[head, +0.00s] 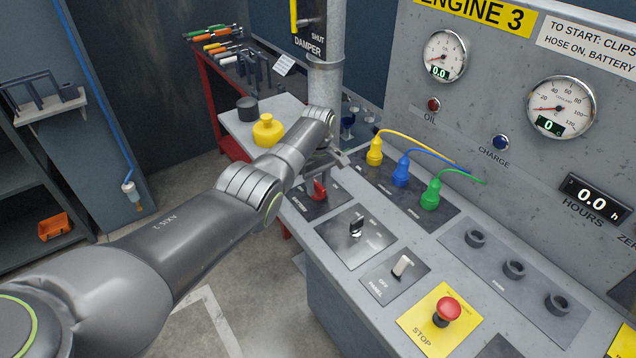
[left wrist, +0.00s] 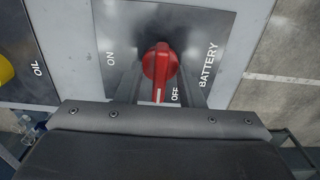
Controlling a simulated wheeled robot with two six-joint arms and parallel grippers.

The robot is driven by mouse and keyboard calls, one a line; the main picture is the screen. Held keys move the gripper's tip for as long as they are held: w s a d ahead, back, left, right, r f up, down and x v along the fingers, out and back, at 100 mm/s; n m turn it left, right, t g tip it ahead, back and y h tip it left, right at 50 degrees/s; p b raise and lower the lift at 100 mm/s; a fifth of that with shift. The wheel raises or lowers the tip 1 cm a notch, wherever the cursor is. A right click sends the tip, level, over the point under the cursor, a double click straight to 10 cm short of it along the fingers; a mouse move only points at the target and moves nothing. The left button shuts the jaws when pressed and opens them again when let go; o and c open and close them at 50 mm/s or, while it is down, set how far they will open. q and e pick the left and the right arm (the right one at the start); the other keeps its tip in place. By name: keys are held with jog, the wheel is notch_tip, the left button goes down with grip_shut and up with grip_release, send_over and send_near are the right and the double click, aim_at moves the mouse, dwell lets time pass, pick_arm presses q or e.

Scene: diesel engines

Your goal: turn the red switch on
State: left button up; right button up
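My left gripper (head: 324,172) is above the knob in the head view, partly hiding the plate. In the left wrist view the fingers of my left gripper (left wrist: 160,88) are open, one on each side of the knob, with gaps visible. Whether the tips reach down beside the knob is hard to tell. My right gripper is in neither view.
Yellow, blue and green plugs (head: 401,173) with cables stand behind the switch. A key switch (head: 356,226), a white toggle (head: 402,265) and a red STOP button (head: 446,309) are nearer on the panel. A yellow can (head: 267,131) and a grey pipe (head: 326,84) stand beyond.

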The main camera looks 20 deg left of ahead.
pick_arm(q)
grip_shut()
jog(key=shift+m, duration=0.3)
jog(key=m, duration=0.3)
jog(key=shift+r+p, duration=0.1)
jog(key=shift+p, duration=0.25)
jog(key=m, duration=1.4)
jog(key=shift+m, duration=0.3)
